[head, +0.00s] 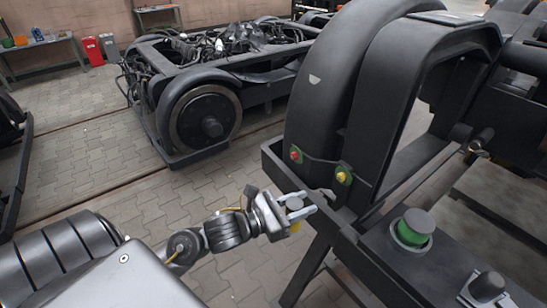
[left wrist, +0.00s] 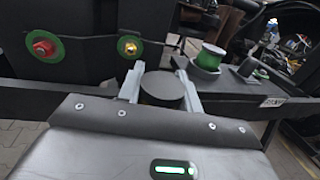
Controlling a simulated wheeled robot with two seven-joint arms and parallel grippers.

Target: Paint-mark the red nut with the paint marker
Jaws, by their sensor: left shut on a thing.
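The red nut (head: 295,154) sits on a green patch low on the black bogie frame; it shows at the upper left in the left wrist view (left wrist: 43,46). My left gripper (head: 306,203) is shut on the paint marker, whose dark round top (left wrist: 162,88) stands between the fingers. A yellow part of the marker (head: 295,227) shows below the fingers in the head view. The gripper is in front of the frame, below the red nut and apart from it. The marker's tip cannot be made out. My right gripper is not in view.
A yellow nut (head: 343,177) on a green patch is right of the red one. A green, grey-topped cylinder (head: 412,228) and a dark knob (head: 487,285) stand on the frame's ledge at right. Another bogie (head: 205,115) stands behind. Paved floor (head: 85,170) is free at left.

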